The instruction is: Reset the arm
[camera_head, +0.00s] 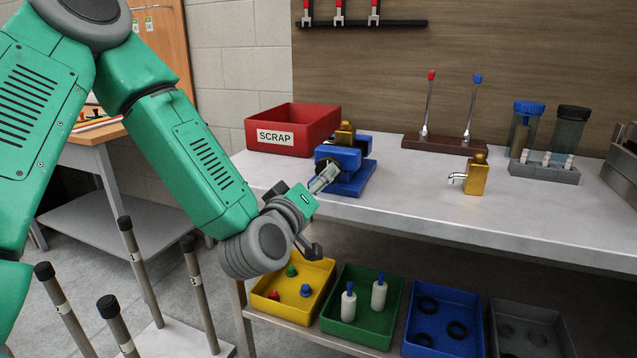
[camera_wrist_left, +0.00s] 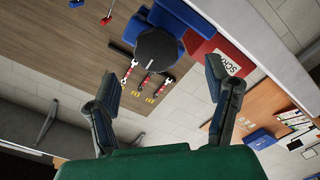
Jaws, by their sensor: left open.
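My left arm comes in from the left in the head view. Its gripper (camera_head: 317,213) is open and empty in front of the bench's front edge, close to a blue vise (camera_head: 345,172). The gripper partly covers the vise. In the left wrist view the open fingers (camera_wrist_left: 161,85) are spread wide, with nothing between them. The vise (camera_wrist_left: 168,22) with a dark round part shows beyond them. A brass block (camera_head: 345,134) shows at the vise's top; how it is held is unclear. My right gripper is not in view.
A red SCRAP bin (camera_head: 300,118) stands behind the vise. A brass tap (camera_head: 476,178), a lever rack (camera_head: 445,145) and a grey holder (camera_head: 545,172) stand on the bench. Yellow (camera_head: 275,305), green (camera_head: 360,333), blue (camera_head: 440,348) and grey trays sit below. Upright posts stand lower left.

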